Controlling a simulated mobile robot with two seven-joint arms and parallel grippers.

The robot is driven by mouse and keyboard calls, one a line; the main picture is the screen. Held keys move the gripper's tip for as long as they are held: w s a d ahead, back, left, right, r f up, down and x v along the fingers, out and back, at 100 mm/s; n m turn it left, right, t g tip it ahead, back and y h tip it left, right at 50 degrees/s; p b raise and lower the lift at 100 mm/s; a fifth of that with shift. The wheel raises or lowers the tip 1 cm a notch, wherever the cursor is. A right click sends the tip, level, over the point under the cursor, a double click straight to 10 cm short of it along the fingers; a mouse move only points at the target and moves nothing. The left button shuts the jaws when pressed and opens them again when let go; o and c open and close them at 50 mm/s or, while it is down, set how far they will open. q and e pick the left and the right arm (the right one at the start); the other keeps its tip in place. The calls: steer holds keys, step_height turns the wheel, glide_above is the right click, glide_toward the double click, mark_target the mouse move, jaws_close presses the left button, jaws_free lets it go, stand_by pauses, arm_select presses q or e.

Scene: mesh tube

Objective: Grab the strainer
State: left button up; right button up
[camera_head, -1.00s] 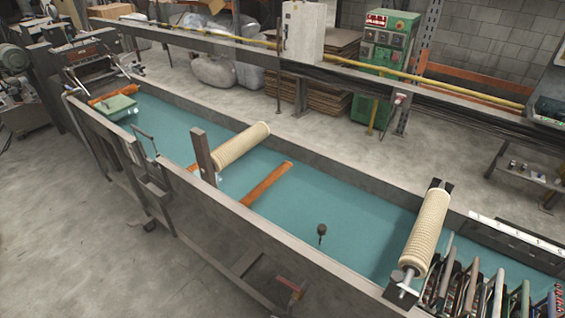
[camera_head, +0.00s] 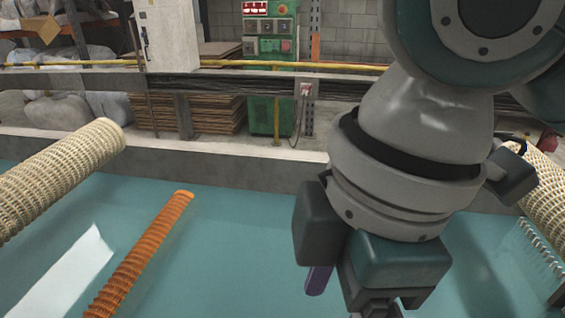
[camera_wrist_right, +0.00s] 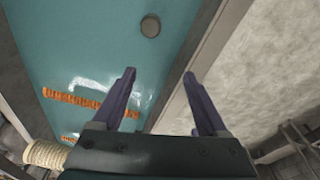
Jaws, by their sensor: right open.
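No item in the current frames is clearly a strainer. A small dark round-topped piece (camera_wrist_right: 150,26) shows over the turquoise surface in the right wrist view, beyond my fingertips. My right gripper (camera_wrist_right: 160,80) has its two purple fingers spread with nothing between them. In the head view my right arm comes down from the top right, and the gripper is mostly cut off at the bottom edge. My left gripper is out of view.
The long turquoise trough (camera_head: 240,255) holds an orange ribbed rod (camera_head: 140,255). Its grey wall also shows under my fingers in the right wrist view (camera_wrist_right: 180,75). A grey rail, a yellow pipe and a green control cabinet (camera_head: 270,50) stand behind.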

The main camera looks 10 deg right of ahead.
steer(key=shift+n+h, duration=0.3)
steer(key=shift+h, duration=0.4)
steer(key=d+f+b, duration=0.1)
steer(key=f, duration=0.1)
steer(key=w+d+f+b, duration=0.1)
steer(key=f+b, duration=0.1)
steer(key=d+f+b, duration=0.1)
steer(key=f, duration=0.1)
steer(key=shift+w+f+b, duration=0.2)
steer(key=shift+w+b, duration=0.15)
steer(key=shift+w, duration=0.05)
steer(key=shift+d+f, duration=0.2)
steer(key=shift+f, duration=0.1)
step_height(320, 180, down, 4)
steer(key=shift+b, duration=0.55)
arm_select(q)
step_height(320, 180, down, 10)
steer(key=b, duration=0.1)
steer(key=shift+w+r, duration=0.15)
arm_select(e)
step_height(320, 180, down, 5)
steer(key=shift+w+f, duration=0.1)
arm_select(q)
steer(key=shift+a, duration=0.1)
arm_select(e)
steer(key=shift+c, duration=0.2)
steer(key=c, duration=0.9)
jaws_close()
